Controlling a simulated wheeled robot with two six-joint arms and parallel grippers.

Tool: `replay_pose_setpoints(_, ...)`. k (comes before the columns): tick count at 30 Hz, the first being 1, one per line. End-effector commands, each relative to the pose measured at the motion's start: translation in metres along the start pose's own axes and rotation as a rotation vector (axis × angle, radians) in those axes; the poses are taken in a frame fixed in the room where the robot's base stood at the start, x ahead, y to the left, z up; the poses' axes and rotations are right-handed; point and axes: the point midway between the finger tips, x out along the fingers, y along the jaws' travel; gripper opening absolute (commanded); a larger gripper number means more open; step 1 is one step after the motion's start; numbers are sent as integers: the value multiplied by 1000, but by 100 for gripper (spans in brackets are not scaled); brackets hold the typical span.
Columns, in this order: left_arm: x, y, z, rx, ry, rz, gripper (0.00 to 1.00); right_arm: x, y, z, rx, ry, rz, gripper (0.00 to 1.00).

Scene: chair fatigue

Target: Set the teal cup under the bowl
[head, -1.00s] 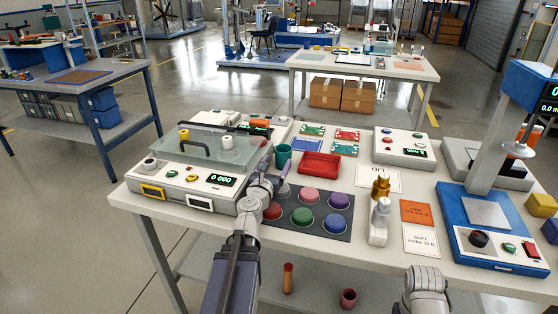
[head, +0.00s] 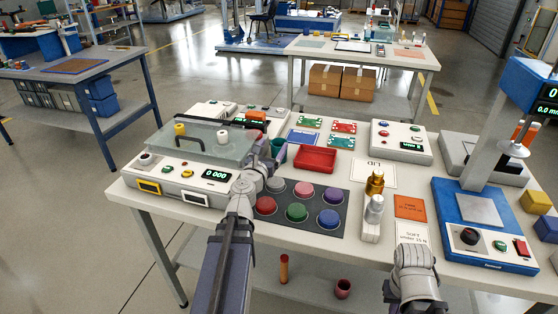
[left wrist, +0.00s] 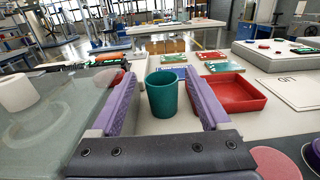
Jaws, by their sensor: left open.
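The teal cup (head: 280,144) stands upright on the bench between the grey glass-lidded machine and the red tray, partly hidden by my gripper in the head view. In the left wrist view the cup (left wrist: 162,96) shows whole, between the two purple fingers. My left gripper (head: 269,150) is open, one finger on each side of the cup, with gaps visible on both sides. I cannot make out a bowl in these frames. My right arm shows at the bottom right of the head view, but its gripper does not show.
The machine with a glass lid (head: 205,145) stands close left of the cup. The red tray (head: 316,160) is close right. A dark mat (head: 341,211) with several coloured discs lies in front. Circuit boards and a blue sheet lie behind. A blue press (head: 451,218) stands right.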

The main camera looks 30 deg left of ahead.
Motion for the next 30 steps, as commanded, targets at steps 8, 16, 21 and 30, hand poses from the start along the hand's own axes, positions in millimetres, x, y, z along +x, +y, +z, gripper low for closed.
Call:
replay_pose_setpoints(8,0,0,-48,0,0,0,80,48,-5,-3,0,0,0,0)
replay_pose_setpoints(16,26,0,-39,0,0,0,80,39,-4,-2,0,0,0,0)
replay_pose_setpoints(21,32,0,-39,0,0,0,80,38,-4,-2,0,0,0,0)
replay_pose_setpoints(30,73,1,-39,0,0,0,80,38,-4,-2,0,0,0,0)
